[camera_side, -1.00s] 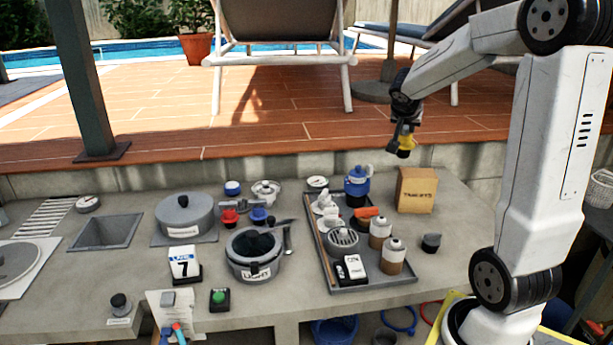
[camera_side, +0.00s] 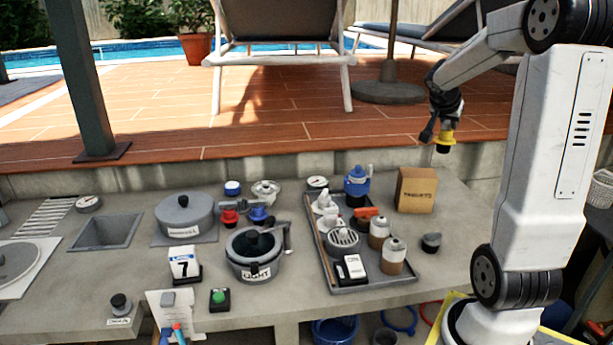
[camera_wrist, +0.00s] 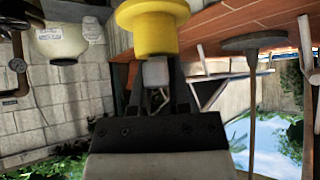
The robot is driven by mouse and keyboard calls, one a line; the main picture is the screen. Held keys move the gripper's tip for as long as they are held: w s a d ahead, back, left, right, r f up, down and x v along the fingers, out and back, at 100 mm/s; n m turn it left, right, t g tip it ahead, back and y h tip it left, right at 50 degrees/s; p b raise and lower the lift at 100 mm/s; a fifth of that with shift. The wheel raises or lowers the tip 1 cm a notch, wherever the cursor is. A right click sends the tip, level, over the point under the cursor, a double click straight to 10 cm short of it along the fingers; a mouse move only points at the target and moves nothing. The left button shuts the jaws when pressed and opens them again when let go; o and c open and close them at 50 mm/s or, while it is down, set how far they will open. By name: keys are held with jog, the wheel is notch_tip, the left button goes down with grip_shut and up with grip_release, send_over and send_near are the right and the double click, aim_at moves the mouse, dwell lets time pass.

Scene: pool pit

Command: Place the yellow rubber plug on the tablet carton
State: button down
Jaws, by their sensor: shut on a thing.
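The yellow rubber plug (camera_side: 445,138) is held in my gripper (camera_side: 441,129), high above the right end of the counter. Its lower end looks dark in the side view. In the wrist view the yellow plug (camera_wrist: 153,28) fills the top middle, at the tips of my gripper (camera_wrist: 155,75). The tablet carton (camera_side: 416,191) is a brown box, labelled TABLETS, standing upright at the back right of the counter. The plug is above it and to its right in the side view, clearly apart from it. The carton cannot be made out in the wrist view.
A grey tray (camera_side: 375,284) with bottles, a blue pot (camera_side: 357,186) and other items stands left of the carton. A small dark-topped piece (camera_side: 431,242) sits in front of it. Bare counter (camera_side: 462,215) lies to the right. Pots stand farther left.

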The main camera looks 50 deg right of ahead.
jog(key=w+d+f, duration=0.7)
jog(key=d+f, duration=0.1)
jog(key=d, duration=0.1)
jog(key=shift+w+d+f, duration=0.25)
jog(key=shift+d+f, duration=0.15)
jog(key=shift+w+d+f, duration=0.1)
jog(key=shift+f, duration=0.85)
jog(key=shift+w+d+f, duration=0.1)
jog(key=shift+f, duration=0.8)
jog(key=shift+f, duration=0.1)
jog(key=c, duration=0.6)
grip_release()
